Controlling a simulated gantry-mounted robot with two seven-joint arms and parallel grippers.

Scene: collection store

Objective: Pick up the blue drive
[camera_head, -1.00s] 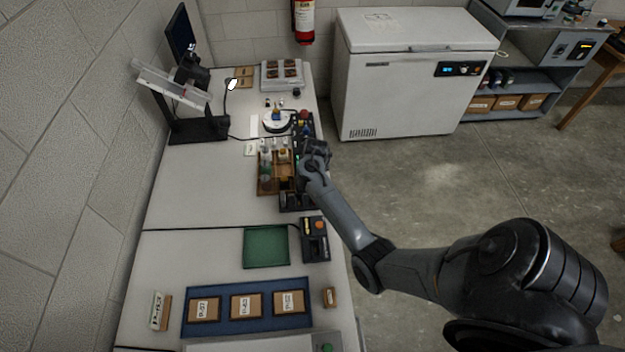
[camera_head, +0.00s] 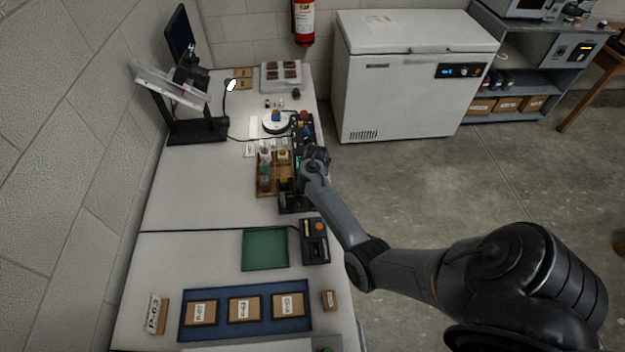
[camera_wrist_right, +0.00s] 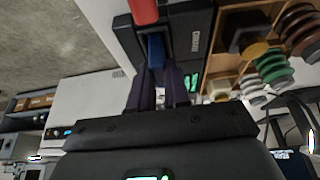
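The blue drive (camera_wrist_right: 156,50) shows in the right wrist view as a small blue block standing in a dark holder, beside a red block (camera_wrist_right: 145,10). My right gripper (camera_wrist_right: 157,80) is open. Its two dark fingers point at the blue drive, with a gap between them, and the drive lies at or just beyond the fingertips. Contact cannot be told. In the head view my right gripper (camera_head: 312,158) is over the dark rack at the table's right edge and hides part of it. My left gripper is not in view.
A wooden rack (camera_head: 263,190) with bottles and spools stands just left of my right gripper. A white chest freezer (camera_head: 400,100) stands beyond the table.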

